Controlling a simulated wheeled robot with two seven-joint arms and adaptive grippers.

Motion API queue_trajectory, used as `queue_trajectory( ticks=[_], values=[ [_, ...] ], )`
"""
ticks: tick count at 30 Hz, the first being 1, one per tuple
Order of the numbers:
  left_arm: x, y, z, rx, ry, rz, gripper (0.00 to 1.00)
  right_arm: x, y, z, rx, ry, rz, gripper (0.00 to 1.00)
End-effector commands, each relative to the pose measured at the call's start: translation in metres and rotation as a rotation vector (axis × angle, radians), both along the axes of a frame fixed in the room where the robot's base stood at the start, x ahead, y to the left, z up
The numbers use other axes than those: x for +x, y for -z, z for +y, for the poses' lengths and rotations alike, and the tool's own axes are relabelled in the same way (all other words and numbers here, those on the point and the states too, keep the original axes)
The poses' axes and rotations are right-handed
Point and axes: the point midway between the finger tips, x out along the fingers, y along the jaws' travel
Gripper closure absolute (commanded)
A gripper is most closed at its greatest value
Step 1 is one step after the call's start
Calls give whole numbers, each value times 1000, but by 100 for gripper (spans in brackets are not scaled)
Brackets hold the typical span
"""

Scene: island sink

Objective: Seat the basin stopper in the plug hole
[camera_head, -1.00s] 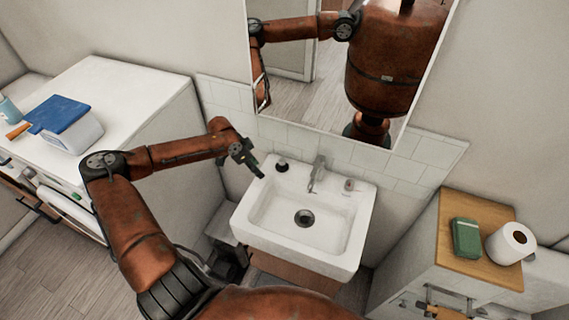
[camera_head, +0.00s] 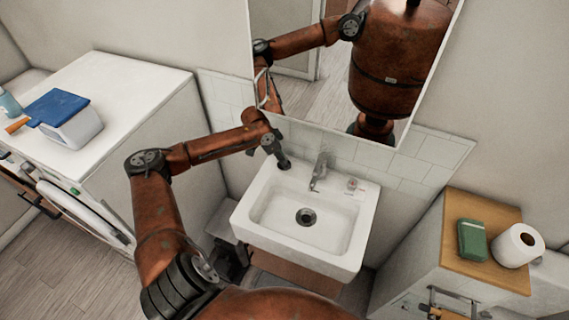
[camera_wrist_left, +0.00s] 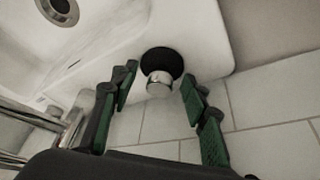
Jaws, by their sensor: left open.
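The basin stopper (camera_wrist_left: 162,62), a black disc with a shiny metal knob, sits on the basin's back left ledge. In the head view it is mostly hidden by my left gripper (camera_head: 281,160), which points down over that corner. In the left wrist view my left gripper (camera_wrist_left: 158,84) is open, with its green-padded fingertips on either side of the knob and a gap at each side. The plug hole (camera_head: 306,217) is a dark round drain in the middle of the white basin (camera_head: 252,222); it also shows in the left wrist view (camera_wrist_left: 60,8).
The tap (camera_head: 320,172) stands right of the gripper on the back ledge, with a small item (camera_head: 352,184) beyond it. A mirror (camera_head: 322,100) hangs above. A wooden-topped cabinet (camera_head: 484,267) stands right and a white counter (camera_head: 130,85) left.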

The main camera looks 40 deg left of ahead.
Motion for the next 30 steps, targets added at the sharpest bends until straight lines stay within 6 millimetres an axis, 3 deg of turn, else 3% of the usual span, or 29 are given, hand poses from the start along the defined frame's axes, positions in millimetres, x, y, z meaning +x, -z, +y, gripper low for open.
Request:
queue_trajectory(
  ticks=[8, 25, 30],
  values=[
    [1, 1, 0, 0, 1, -2, 59, -4, 0, 0, -1, 1, 5, 60],
    [1, 1, 0, 0, 1, -2, 99, -4, 0, -3, -3, 0, 6, 60],
    [1, 1, 0, 0, 1, -2, 100, -4, 0, -3, -4, 0, 5, 60]
  ],
)
